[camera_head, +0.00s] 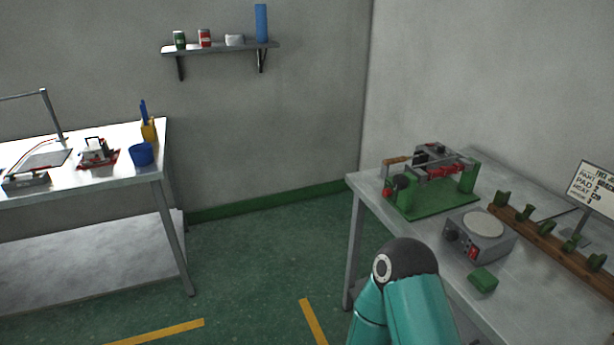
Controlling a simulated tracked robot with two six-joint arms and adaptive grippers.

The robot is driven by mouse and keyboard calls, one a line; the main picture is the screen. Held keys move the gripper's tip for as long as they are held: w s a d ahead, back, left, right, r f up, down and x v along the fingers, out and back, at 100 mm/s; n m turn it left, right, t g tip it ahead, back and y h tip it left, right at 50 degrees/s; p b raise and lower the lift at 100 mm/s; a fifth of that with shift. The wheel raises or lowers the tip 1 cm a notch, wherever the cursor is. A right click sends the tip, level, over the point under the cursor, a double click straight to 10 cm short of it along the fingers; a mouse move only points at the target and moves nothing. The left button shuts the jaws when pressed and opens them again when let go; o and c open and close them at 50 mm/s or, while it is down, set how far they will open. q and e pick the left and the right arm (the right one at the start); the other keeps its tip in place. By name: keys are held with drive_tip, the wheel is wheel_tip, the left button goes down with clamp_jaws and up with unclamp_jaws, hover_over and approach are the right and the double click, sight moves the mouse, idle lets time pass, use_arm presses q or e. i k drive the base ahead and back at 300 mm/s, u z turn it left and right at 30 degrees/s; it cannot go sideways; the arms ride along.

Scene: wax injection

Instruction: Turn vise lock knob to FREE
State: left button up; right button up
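No part labelled as a vise lock knob can be read in this view. On the right table, a machine on a green base (438,200) carries a grey and red mechanism and a wooden handle (397,160). A dark round knob-like part with red (401,182) sits at its left end; its setting is too small to tell. On the left table, a small device with a black handle (95,150) stands on a red base; I cannot tell if it is the vise. A teal arm of mine with a dark joint rises at the bottom, right of centre. Neither gripper is in view.
On the right table (393,228) are a grey hotplate-like box (480,236), a green block (483,279), a wooden rack with green pieces (560,250) and a sign (592,189). The left table (135,180) holds a blue cup (141,154). Green floor lies free between the tables.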

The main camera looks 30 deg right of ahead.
sight(388, 193)
drive_tip(key=z, duration=0.1)
drive_tip(key=i, duration=1.45)
drive_tip(key=z, duration=0.8)
